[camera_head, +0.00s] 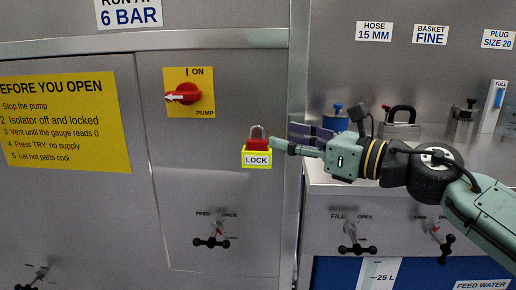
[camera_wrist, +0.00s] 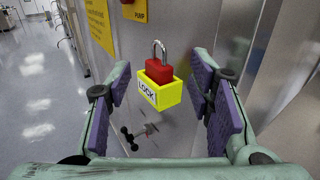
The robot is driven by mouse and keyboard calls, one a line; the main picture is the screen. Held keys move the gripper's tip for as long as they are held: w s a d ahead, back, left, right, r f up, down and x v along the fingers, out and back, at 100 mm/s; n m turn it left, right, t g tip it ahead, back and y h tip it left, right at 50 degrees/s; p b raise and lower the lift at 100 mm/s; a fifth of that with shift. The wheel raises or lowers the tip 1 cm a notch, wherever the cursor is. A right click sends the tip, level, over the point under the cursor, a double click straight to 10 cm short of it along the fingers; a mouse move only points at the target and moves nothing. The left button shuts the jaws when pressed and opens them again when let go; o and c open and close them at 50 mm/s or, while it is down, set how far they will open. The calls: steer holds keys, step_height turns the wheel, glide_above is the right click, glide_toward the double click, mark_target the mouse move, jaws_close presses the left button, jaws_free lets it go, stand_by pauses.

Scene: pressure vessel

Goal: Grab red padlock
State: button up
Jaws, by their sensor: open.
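The red padlock (camera_head: 257,144) has a silver shackle and sits upright in a yellow holder marked LOCK (camera_head: 257,158) on the grey cabinet front. In the wrist view the red padlock (camera_wrist: 159,71) stands in the yellow holder (camera_wrist: 158,92), its shackle up and its lower part hidden by the holder. My gripper (camera_head: 281,142) reaches in from the right at about the padlock's height. In the wrist view my gripper (camera_wrist: 165,92) is open, with a purple pad on each side and the padlock seen between and beyond them. I cannot tell whether a finger touches the holder.
A red rotary switch (camera_head: 184,94) on a yellow plate is above left. Black-handled valves (camera_head: 212,241) are below. A vertical cabinet edge (camera_head: 297,90) stands right of the holder.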

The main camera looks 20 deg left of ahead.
mark_target(270, 152)
steer(key=x, duration=0.5)
steer(key=shift+w+f+p, duration=0.15)
steer(key=shift+f+p, duration=0.15)
steer(key=shift+p, duration=0.05)
steer(key=shift+d, duration=0.1)
steer(key=shift+c, duration=0.4)
steer(key=c, duration=0.9)
jaws_close()
steer(key=shift+f, duration=0.1)
